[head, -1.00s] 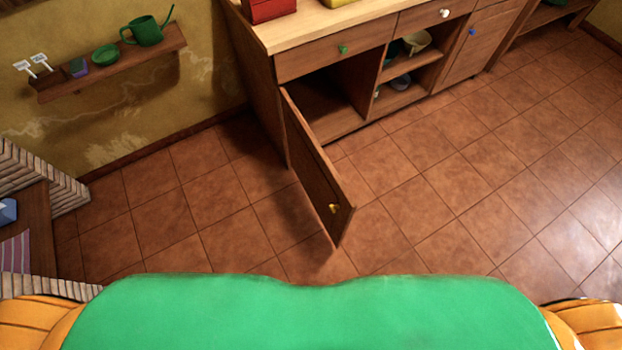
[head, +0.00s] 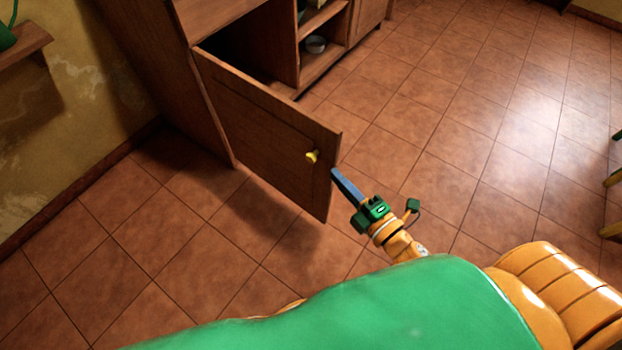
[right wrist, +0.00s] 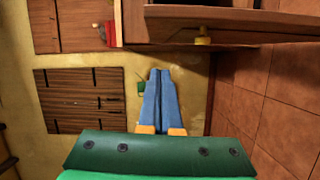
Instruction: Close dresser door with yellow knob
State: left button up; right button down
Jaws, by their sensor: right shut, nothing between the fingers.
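The dresser door (head: 262,135) stands open, swung out from the dresser (head: 160,70) on its left hinge. Its yellow knob (head: 312,156) is near the free edge, on the face toward me. My right gripper (head: 335,173) is shut and empty, with its blue fingers just right of the door's free edge; I cannot tell whether they touch it. In the right wrist view the shut fingers (right wrist: 159,72) point past the door (right wrist: 240,24), which spans the top right, with the yellow knob (right wrist: 203,37) below its edge. My left gripper is not in view.
A wall shelf (head: 22,48) is at the far left. The tiled floor (head: 460,110) is clear to the right of the door.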

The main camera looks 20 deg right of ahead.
aim_at(322, 137)
jog(key=shift+n+y, duration=0.4)
jog(key=shift+n, duration=0.3)
jog(key=w, duration=0.7)
jog(key=w+a+r, duration=0.1)
jog(key=w, duration=0.3)
jog(key=shift+w+p, duration=0.1)
jog(key=shift+p, duration=0.2)
jog(key=shift+w+d, duration=0.2)
jog(key=shift+d, duration=0.1)
